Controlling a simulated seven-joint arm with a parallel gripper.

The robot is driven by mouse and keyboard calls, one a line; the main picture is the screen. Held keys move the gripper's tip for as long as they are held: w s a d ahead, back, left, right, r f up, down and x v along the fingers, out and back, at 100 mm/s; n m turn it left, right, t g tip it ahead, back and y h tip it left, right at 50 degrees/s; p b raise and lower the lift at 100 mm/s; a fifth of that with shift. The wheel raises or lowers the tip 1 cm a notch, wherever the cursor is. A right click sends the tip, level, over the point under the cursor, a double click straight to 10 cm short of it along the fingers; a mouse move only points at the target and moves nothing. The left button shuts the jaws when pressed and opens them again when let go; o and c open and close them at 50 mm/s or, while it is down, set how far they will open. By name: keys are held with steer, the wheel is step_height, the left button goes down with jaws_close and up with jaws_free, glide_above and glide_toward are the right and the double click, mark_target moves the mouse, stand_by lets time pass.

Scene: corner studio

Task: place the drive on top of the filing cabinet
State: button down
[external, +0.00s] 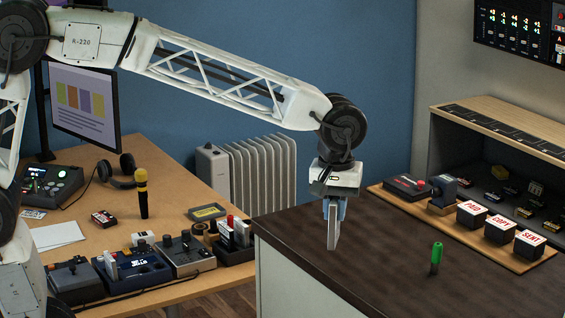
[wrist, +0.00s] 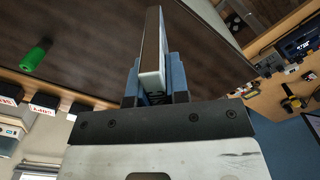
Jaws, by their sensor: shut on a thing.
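The drive (external: 333,231) is a thin, flat, pale slab. My gripper (external: 334,205) is shut on it and holds it upright on edge, pointing down. In the wrist view the drive (wrist: 152,60) sits between the blue fingers (wrist: 153,86). What looks like the filing cabinet is a pale body with a dark brown top (external: 380,262); the top also fills much of the wrist view (wrist: 85,45). In the external view the drive appears over the left part of this top. I cannot tell whether its lower end touches the surface.
A green-capped marker (external: 436,258) stands upright on the dark top, right of the drive. Behind it is a wooden board (external: 430,215) with stamp blocks (external: 471,213). A desk (external: 185,200) with a microphone (external: 142,195) and several devices is at left. The top around the drive looks clear.

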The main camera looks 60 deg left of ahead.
steer(key=shift+w, duration=0.15)
glide_above(403, 254)
steer(key=shift+w+f, duration=0.1)
steer(key=shift+f, duration=0.65)
stand_by(0.4)
steer(key=shift+f, duration=1.75)
steer(key=shift+f, duration=0.1)
steer(key=c, duration=1.1)
jaws_free()
step_height(403, 254, up, 12)
steer(key=shift+a, duration=0.1)
